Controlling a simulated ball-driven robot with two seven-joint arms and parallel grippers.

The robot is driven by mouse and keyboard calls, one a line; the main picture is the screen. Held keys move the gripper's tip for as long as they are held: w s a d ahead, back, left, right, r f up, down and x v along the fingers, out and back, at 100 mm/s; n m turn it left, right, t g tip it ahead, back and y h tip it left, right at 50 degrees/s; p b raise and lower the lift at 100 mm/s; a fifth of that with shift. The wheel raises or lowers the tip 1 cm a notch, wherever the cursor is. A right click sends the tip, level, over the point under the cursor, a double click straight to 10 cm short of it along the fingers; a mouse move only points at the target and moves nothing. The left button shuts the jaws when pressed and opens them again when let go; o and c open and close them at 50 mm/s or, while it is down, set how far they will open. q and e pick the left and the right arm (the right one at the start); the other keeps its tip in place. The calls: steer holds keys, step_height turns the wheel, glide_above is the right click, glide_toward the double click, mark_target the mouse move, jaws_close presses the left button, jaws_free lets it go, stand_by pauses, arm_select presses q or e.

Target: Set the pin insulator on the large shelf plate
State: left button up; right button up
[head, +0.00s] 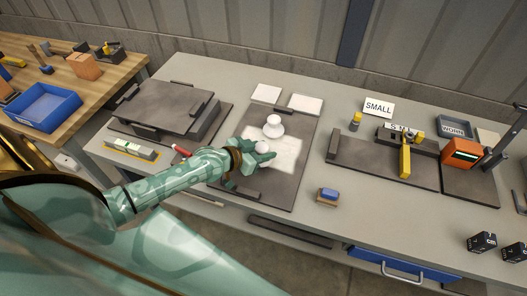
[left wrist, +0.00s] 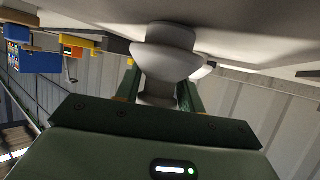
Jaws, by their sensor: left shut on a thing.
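My left gripper (head: 262,155) is shut on a white pin insulator (head: 262,147), low over the middle dark plate (head: 290,185). The held insulator (left wrist: 165,55) also shows between the fingers in the left wrist view, where the picture is turned over and the bench side is at the top. I cannot tell whether it touches the plate. A second white insulator (head: 273,127) stands upright on the middle plate, just beyond the gripper. A raised dark plate (head: 165,105) is at the left of the bench; no label shows which plate is the large shelf. My right gripper is not in view.
A white patch (head: 287,153) lies beside the gripper. White cards (head: 306,104) lie behind it. A blue-topped block (head: 328,195) stands at the front. To the right are a SMALL sign (head: 378,107), a yellow-barred fixture (head: 405,160) and an orange device (head: 462,154).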

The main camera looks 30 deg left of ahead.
arm_select(q)
steer(key=shift+r, duration=0.1)
steer(key=o, duration=1.2)
steer(key=p+v, duration=0.3)
steer(key=v, duration=0.9)
